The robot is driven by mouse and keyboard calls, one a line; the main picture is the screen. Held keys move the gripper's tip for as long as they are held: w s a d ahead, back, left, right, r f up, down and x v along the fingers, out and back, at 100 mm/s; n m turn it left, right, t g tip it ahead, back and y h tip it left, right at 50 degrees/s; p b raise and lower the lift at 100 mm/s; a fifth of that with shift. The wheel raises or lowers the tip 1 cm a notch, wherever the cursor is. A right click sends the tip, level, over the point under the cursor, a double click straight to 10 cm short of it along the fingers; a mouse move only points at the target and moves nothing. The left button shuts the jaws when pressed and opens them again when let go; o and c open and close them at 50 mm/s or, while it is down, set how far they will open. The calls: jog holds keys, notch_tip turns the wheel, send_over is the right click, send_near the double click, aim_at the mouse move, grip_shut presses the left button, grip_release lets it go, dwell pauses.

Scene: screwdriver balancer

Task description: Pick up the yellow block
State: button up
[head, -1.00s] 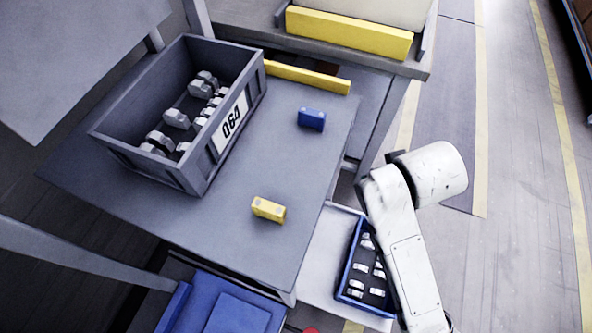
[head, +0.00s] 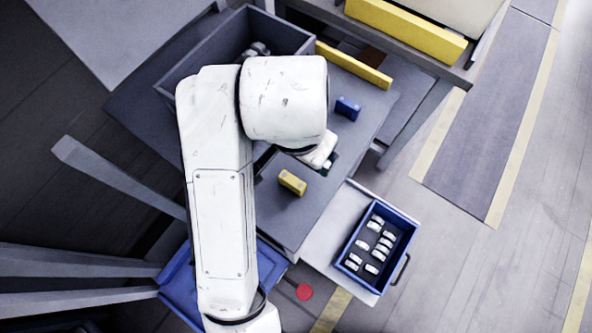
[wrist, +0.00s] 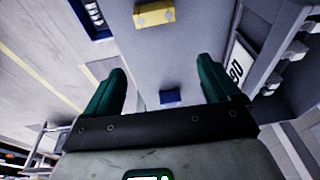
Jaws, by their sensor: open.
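The yellow block (head: 292,182) lies on the grey tabletop, near the table's front edge in the head view. In the wrist view the yellow block (wrist: 154,13) shows at the top, beyond the open fingers and off their tips. A blue block (head: 347,108) stands farther back on the table and also shows in the wrist view (wrist: 170,96).
A grey bin (head: 299,38) with metal parts stands at the table's back left, partly behind my arm. A blue tray (head: 407,226) of several small parts sits at the lower right. A yellow bar (head: 355,66) runs along the back edge.

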aim_at(292, 180)
jog(key=shift+g, duration=0.6)
jog(key=s+f, duration=0.1)
jog(key=a+f, duration=0.1)
jog(key=f, duration=0.1)
jog(key=s+a+f, duration=0.1)
jog(key=f, duration=0.1)
jog(key=shift+s+a+f, duration=0.2)
jog(key=shift+s+a, duration=0.05)
jog(key=shift+s, duration=0.1)
jog(key=shift+w+d+f+p, duration=0.1)
jog(key=shift+w+f+p, duration=0.1)
jog(key=shift+f, duration=0.65)
jog(key=shift+w+d+f+p, duration=0.1)
jog(key=shift+w+d+f, duration=0.05)
jog(key=shift+f, duration=0.75)
jog(key=shift+w+d+f+p, duration=0.1)
jog(key=shift+w+f+p, duration=0.1)
jog(key=shift+f, duration=0.65)
jog(key=c, duration=1)
jog(key=shift+c, duration=0.2)
